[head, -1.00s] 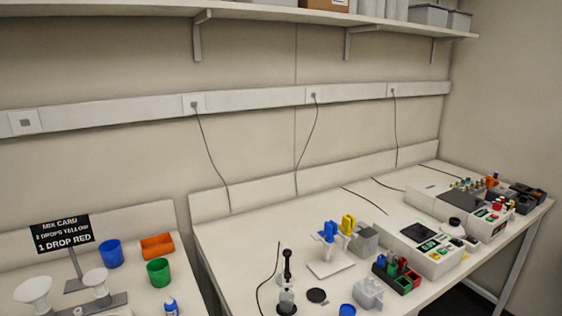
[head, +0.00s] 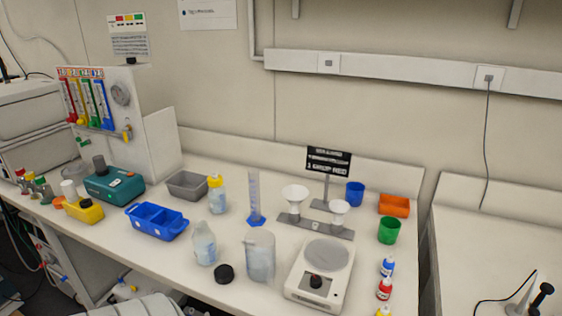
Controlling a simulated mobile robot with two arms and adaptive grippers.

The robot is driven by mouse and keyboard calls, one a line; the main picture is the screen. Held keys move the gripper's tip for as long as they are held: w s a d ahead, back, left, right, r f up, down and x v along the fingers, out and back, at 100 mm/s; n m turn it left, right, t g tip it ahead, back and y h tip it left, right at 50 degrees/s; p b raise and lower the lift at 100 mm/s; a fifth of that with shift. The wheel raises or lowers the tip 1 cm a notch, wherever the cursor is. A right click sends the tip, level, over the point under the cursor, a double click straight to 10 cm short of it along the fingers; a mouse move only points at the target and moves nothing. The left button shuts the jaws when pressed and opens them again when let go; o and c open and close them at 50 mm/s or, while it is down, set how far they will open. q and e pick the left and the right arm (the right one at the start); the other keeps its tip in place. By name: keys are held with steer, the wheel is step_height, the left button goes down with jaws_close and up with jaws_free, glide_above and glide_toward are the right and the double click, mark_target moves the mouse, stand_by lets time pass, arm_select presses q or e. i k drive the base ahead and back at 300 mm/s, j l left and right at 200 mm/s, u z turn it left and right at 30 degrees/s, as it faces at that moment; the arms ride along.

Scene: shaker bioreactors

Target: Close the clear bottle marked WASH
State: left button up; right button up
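A clear bottle (head: 204,245) with no cap on it stands upright on the bench in the head view. Its marking is too small to read. A black round cap (head: 224,274) lies on the bench just in front and to the right of it, apart from it. A second clear bottle (head: 217,198) with a yellow top stands behind; its marking is also unreadable. Neither of my grippers is in view.
A clear beaker (head: 260,258) and a white stirrer plate (head: 321,270) stand to the right of the bottle. A blue divided tray (head: 157,221) is to its left, with a grey tray (head: 187,185) behind. A blue-based cylinder (head: 254,200) stands upright nearby.

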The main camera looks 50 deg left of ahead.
mark_target(204, 240)
steer(key=u, duration=2.2)
